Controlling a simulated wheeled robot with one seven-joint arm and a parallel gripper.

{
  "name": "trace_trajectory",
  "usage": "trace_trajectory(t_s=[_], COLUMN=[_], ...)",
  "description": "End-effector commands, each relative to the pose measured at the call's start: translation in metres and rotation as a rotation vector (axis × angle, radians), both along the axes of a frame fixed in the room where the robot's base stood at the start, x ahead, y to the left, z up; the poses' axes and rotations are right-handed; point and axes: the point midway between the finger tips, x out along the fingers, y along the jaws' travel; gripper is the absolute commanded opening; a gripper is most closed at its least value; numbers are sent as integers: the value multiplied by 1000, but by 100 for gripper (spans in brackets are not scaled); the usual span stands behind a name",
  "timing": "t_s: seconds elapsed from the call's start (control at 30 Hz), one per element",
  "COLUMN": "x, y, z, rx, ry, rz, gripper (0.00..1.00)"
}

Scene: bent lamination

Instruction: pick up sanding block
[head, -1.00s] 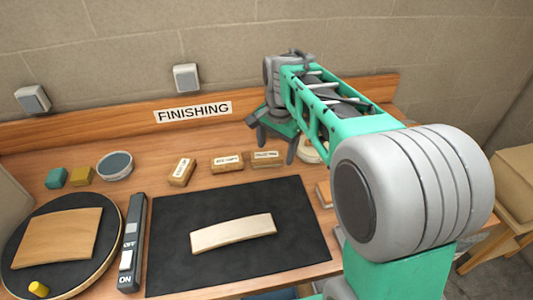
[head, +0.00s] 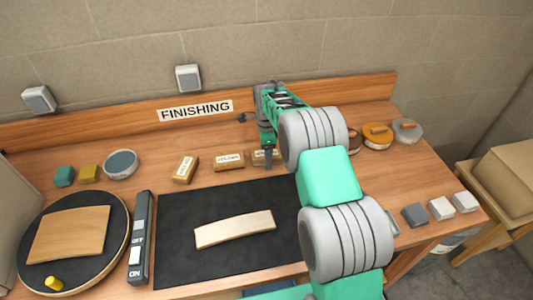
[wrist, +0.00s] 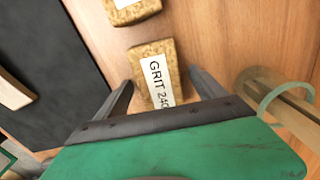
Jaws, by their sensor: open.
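A cork-coloured sanding block (wrist: 152,62) with a white label reading "GRIT 240" lies on the bench between my gripper's fingers in the wrist view. My gripper (wrist: 161,80) is open, with one finger on each side of the block; I cannot tell whether they touch it. In the head view my gripper (head: 267,160) is over the rightmost block (head: 259,158) of a row, partly covering it. Two similar labelled blocks lie to its left, a middle one (head: 229,162) and a tilted one (head: 184,170). Part of a neighbouring block (wrist: 130,10) shows in the wrist view.
A black mat (head: 170,255) with a curved wooden piece (head: 235,229) lies in front of the blocks. A round sander disc (head: 118,245) and a switch strip (head: 140,240) are at left. Round tins (head: 377,142) stand at right. Grey and white cubes (head: 441,208) lie near the right edge.

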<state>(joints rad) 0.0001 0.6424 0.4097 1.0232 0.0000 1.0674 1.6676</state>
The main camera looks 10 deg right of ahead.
Motion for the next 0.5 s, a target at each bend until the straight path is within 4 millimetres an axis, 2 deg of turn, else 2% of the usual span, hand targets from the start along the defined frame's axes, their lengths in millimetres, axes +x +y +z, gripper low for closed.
trace_trajectory(t_s=[0.17, 0.5], x=[0, 0], y=[0, 0], z=[0, 0], rx=[0, 0], ry=[-2, -1], rz=[1, 1], gripper=[79, 51])
